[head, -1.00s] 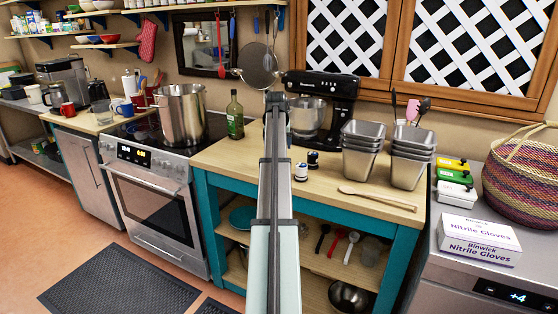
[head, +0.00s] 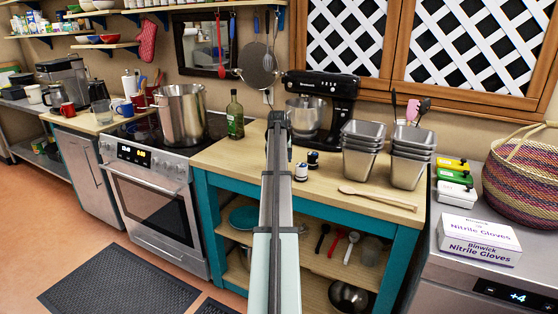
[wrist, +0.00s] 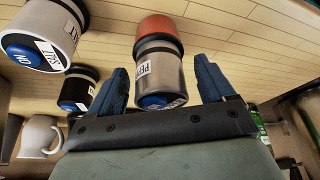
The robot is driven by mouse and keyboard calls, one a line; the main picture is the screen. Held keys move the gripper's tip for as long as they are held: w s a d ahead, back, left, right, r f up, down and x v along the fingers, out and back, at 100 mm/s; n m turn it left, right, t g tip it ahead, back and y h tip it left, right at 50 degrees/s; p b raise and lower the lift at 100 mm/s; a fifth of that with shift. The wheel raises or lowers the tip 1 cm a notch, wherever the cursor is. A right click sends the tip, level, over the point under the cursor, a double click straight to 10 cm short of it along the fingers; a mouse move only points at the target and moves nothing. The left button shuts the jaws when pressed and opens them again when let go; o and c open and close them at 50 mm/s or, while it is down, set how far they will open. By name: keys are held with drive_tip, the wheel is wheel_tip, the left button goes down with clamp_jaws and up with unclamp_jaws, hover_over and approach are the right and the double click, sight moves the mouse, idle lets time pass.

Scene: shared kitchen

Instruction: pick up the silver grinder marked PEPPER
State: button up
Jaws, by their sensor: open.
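In the wrist view, a silver grinder (wrist: 160,75) with an orange-red end and a blue end has a partly visible label starting "PEP". It lies between the two blue fingers of my gripper (wrist: 161,65), which are open with gaps on both sides. In the head view, my arm hides the pepper grinder and most of my gripper.
The wooden worktop (head: 330,180) also holds small grinders (head: 301,172), a black stand mixer (head: 335,90), steel pans (head: 365,148), a wooden spoon (head: 378,198) and a green bottle (head: 235,115). A white mug (wrist: 38,138) shows in the wrist view.

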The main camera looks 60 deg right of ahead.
drive_tip(key=shift+c, duration=0.5)
drive_tip(key=shift+r, duration=0.15)
drive_tip(key=c, duration=1.3)
